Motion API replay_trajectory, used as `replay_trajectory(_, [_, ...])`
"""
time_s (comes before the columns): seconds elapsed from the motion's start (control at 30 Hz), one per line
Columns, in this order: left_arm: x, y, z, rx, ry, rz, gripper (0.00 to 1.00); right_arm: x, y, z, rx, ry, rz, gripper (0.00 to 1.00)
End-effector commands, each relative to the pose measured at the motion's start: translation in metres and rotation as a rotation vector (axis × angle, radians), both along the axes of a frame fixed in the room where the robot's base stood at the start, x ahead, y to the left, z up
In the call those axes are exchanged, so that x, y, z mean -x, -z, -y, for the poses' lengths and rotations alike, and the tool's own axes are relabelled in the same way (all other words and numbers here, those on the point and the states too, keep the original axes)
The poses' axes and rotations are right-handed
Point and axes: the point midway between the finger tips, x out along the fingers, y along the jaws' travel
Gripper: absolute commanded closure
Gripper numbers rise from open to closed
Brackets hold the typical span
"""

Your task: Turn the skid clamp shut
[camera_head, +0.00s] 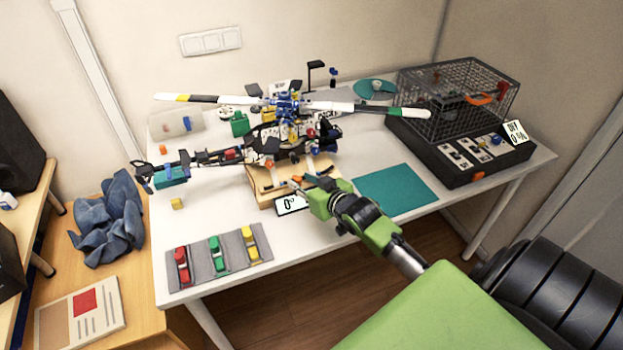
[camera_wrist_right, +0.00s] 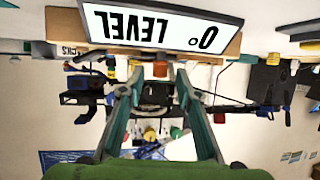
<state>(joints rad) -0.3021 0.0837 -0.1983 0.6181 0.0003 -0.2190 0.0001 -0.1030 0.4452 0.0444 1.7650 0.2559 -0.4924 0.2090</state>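A model helicopter (camera_head: 287,107) stands on a wooden base (camera_head: 266,192) on the table. A small orange knob, perhaps the skid clamp's handle, shows at the base's front edge (camera_head: 296,179); it also shows in the right wrist view (camera_wrist_right: 160,69). My right gripper (camera_head: 309,184) is at this front edge. In the right wrist view its two fingertips (camera_wrist_right: 160,76) are apart, one on each side of the orange knob, with a gap on both sides. Whether the clamp's jaw is tight on the skid is hidden. My left gripper is not in view.
A "0° LEVEL" sign (camera_wrist_right: 160,28) stands close to my right fingers. A teal mat (camera_head: 396,190) lies right of the base. A wire cage on a black case (camera_head: 455,160) is at the right. A grey tray (camera_head: 246,262) with coloured pieces lies front left.

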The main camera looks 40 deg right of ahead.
Motion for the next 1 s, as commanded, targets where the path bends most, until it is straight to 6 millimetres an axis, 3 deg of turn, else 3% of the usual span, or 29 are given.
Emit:
replay_trajectory(0.5, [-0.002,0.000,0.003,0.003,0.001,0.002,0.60,0.087,-0.035,-0.005,0.000,0.000,-0.002,0.69])
replay_trajectory(0.7, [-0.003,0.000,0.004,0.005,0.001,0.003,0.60,0.103,-0.042,-0.005,-0.001,0.000,-0.001,0.69])
replay_trajectory(1.0, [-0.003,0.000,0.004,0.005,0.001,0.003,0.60,0.105,-0.044,-0.006,0.000,0.000,0.001,0.69])
